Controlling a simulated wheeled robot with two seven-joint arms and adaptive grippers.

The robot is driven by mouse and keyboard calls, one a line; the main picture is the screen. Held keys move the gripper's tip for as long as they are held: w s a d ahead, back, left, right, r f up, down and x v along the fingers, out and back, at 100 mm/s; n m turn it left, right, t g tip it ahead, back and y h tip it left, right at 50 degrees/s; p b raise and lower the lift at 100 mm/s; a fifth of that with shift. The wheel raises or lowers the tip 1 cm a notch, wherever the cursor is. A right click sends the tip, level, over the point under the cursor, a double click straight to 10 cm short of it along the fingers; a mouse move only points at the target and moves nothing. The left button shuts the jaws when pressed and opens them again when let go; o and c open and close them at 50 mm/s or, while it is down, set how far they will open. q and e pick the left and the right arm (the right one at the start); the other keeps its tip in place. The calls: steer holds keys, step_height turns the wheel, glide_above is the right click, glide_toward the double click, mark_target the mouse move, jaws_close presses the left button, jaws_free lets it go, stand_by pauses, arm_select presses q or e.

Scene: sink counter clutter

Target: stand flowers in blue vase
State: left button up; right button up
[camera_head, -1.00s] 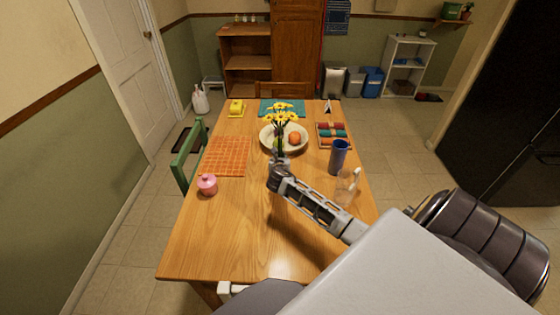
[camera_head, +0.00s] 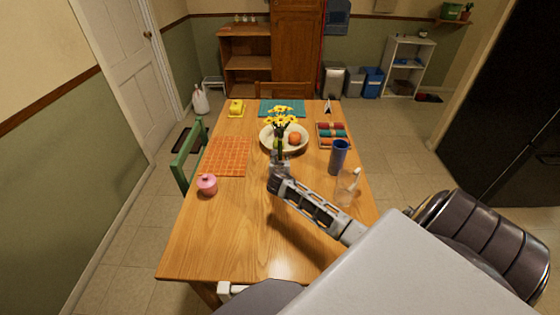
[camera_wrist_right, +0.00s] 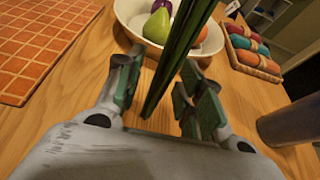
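My right gripper (camera_head: 278,160) is above the middle of the table, its fingers closed in around the green stems of the yellow flowers (camera_head: 282,114). The flowers are held upright, blossoms up, in front of the fruit bowl. In the right wrist view the stems (camera_wrist_right: 176,58) pass between the fingers (camera_wrist_right: 158,88); narrow gaps show beside them, so contact is hard to see. The blue vase (camera_head: 339,156) stands upright on the table to the right of the gripper, apart from it; its side shows at the right edge of the wrist view (camera_wrist_right: 292,122). My left gripper is not in view.
The bowl (camera_head: 264,141) with fruit is just beyond the gripper. A glass (camera_head: 346,188) with a white-headed item stands in front of the vase. A tray of rolled cloths (camera_head: 333,130) is behind it. An orange mat (camera_head: 226,157) and pink pot (camera_head: 207,184) are left. The near table is clear.

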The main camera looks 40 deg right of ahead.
steer(key=shift+a+r, duration=0.1)
steer(key=shift+r, duration=0.05)
